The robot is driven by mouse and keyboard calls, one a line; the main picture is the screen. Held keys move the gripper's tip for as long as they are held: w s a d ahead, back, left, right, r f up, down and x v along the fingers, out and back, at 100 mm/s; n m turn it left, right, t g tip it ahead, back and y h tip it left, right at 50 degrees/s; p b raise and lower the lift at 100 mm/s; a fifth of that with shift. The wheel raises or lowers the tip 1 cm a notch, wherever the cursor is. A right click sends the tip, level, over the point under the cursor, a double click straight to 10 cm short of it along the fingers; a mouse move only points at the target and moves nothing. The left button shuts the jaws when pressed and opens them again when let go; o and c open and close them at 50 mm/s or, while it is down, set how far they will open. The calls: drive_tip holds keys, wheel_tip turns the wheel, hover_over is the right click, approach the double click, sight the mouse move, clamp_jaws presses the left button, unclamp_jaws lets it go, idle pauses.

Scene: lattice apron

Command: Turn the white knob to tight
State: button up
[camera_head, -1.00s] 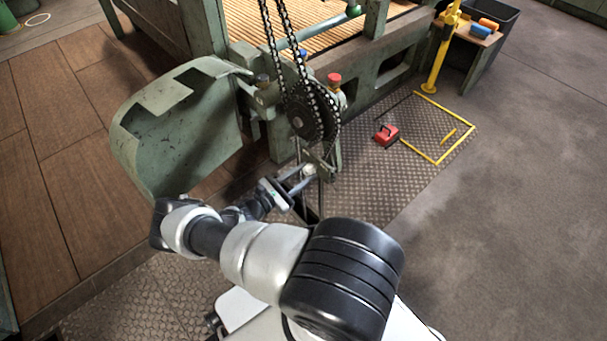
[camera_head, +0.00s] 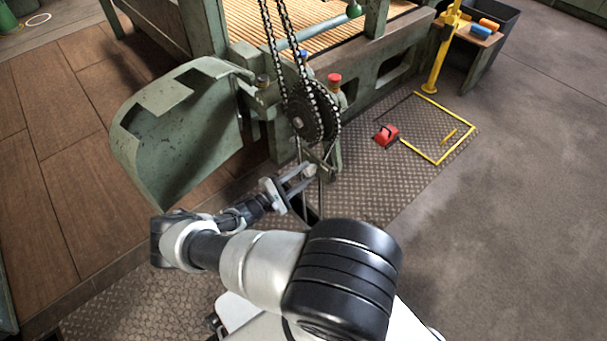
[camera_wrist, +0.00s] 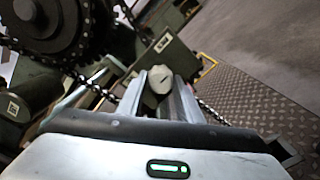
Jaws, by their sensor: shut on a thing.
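The white knob (camera_wrist: 158,80) shows in the wrist view as a pale, faceted knob between the two finger ends, with a dark mark on its face. My gripper (camera_wrist: 160,92) is shut on it, one finger on each side. In the head view my gripper (camera_head: 308,173) reaches to the bracket below the chain sprocket (camera_head: 304,118). I cannot read any tight marking.
The green guard (camera_head: 175,130) stands open left of the sprocket. The chain (camera_head: 271,40) runs up from it. A red-capped post (camera_head: 334,80) stands close by. A red padlock-like box (camera_head: 386,135) and a yellow floor frame (camera_head: 437,162) lie to the right on plated floor.

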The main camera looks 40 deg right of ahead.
idle(0.4)
drive_tip(key=o, duration=1)
drive_tip(key=shift+o, duration=0.2)
drive_tip(key=s+a+p, duration=0.1)
drive_tip(key=a, duration=1.6)
drive_tip(key=shift+s+a, duration=0.15)
drive_tip(key=shift+a, duration=0.1)
